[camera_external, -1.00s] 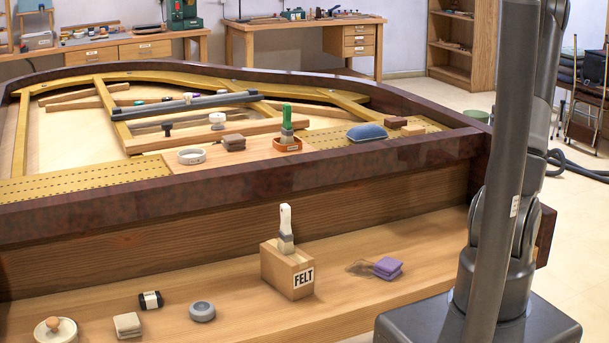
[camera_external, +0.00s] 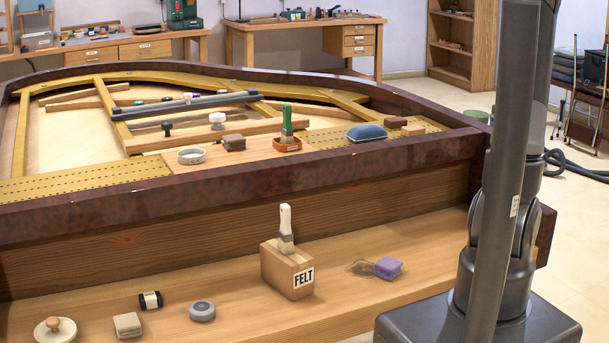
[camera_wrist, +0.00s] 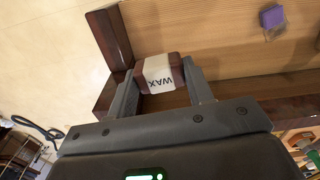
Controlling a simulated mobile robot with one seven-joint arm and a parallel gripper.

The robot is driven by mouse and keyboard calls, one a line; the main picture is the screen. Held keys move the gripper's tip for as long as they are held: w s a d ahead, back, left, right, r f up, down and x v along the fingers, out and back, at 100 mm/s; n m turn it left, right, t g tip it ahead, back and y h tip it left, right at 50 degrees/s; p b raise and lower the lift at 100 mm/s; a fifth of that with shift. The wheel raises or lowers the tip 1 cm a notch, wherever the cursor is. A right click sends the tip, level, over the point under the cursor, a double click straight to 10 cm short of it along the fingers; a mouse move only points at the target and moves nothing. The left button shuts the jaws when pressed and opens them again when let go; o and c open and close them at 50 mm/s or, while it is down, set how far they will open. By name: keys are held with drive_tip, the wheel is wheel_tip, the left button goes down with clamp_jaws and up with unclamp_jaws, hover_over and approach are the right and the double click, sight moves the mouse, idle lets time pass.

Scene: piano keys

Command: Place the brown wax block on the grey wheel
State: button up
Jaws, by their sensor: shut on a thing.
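My gripper (camera_wrist: 163,95) shows only in the wrist view. It is shut on the brown wax block (camera_wrist: 137,79), which has a white paper band reading "WAX" and brown ends. The block sits between the two fingers, over the right-hand end of the piano. The gripper and held block are not visible in the external view. A round grey disc, which looks like the grey wheel (camera_external: 202,311), lies flat on the front wooden ledge in the external view, with nothing on top. It is outside the wrist view.
On the ledge (camera_external: 345,312) stand a FELT box (camera_external: 282,272) with a brush, a purple block (camera_external: 388,267), a black-and-white roll (camera_external: 150,300), a beige block (camera_external: 128,325) and a lidded pot (camera_external: 55,332). The dark piano rim (camera_external: 240,185) rises behind.

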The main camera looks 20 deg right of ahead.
drive_tip(key=r, duration=0.3)
drive_tip(key=shift+w+a, duration=0.25)
drive_tip(key=shift+w, duration=0.05)
drive_tip(key=w+a+n, duration=0.6)
drive_tip(key=a, duration=0.5)
drive_tip(key=w+a+n, duration=0.6)
drive_tip(key=a, duration=0.4)
drive_tip(key=w+a+n, duration=0.6)
drive_tip(key=w+a, duration=0.1)
drive_tip(key=a, duration=0.4)
drive_tip(key=n, duration=1.7)
hover_over(201, 306)
wheel_tip(201, 306, down, 25)
drive_tip(key=shift+d+f, duration=0.1)
drive_tip(key=shift+f, duration=2.1)
